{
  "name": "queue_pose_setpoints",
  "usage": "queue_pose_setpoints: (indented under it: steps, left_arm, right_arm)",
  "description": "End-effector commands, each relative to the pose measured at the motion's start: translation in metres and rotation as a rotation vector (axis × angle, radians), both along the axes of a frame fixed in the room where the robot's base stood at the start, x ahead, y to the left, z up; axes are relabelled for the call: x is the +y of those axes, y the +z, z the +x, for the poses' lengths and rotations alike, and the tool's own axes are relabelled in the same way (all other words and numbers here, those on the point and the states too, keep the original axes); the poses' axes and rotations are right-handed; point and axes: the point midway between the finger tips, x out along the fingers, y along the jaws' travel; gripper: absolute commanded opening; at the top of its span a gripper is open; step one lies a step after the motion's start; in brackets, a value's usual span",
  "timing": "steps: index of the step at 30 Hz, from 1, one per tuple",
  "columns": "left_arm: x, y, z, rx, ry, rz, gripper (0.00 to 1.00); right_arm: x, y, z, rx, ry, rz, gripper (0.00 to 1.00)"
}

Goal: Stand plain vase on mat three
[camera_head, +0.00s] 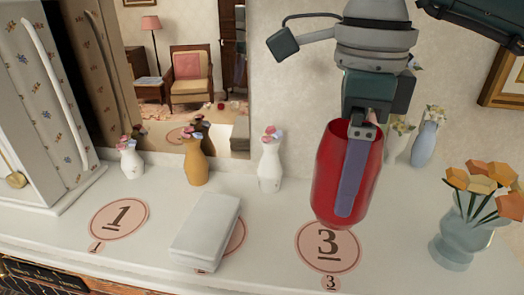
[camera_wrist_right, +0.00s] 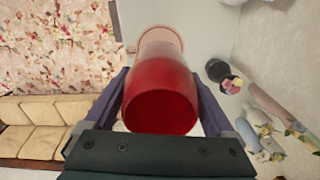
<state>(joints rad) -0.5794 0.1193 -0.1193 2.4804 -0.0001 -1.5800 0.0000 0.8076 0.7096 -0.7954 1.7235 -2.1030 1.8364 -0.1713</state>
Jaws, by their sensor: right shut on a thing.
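The plain vase (camera_head: 327,180) is glossy red, with an open, empty mouth. My right gripper (camera_head: 350,190) is shut on it from above, one finger lying down its near side. In the wrist view the vase (camera_wrist_right: 160,95) sits between both fingers (camera_wrist_right: 160,105). The vase is nearly upright. Its base overlaps the far part of mat three (camera_head: 328,262), a round pink mat marked 3; it looks held above the mat, but the gap is hard to judge. The mat (camera_wrist_right: 155,34) also shows beyond the vase's base in the wrist view. My left gripper is not in view.
A white box (camera_head: 207,230) covers most of a middle mat. Mat one (camera_head: 118,219) is bare at left. White (camera_head: 269,165) and ochre (camera_head: 195,165) flower vases stand along the wall. A blue-grey vase of orange flowers (camera_head: 457,240) stands right of mat three.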

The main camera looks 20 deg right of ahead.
Motion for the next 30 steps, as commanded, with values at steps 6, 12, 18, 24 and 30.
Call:
queue_pose_setpoints:
  steps: [6,12,18,24,30]
  left_arm:
    - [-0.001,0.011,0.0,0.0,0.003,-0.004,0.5]
    - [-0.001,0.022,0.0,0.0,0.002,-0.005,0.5]
    - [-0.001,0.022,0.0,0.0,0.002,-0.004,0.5]
    - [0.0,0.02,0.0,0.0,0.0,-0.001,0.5]
    - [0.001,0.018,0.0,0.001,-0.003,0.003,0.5]
  right_arm:
    - [0.0,-0.024,0.0,0.0,0.0,0.0,0.06]
    - [0.0,-0.051,-0.001,0.004,-0.001,0.0,0.06]
    - [0.0,-0.063,0.0,-0.003,0.002,0.0,0.06]
    - [0.0,-0.064,0.0,-0.002,0.002,0.0,0.06]
    - [0.0,-0.066,0.0,-0.001,0.002,-0.001,1.0]
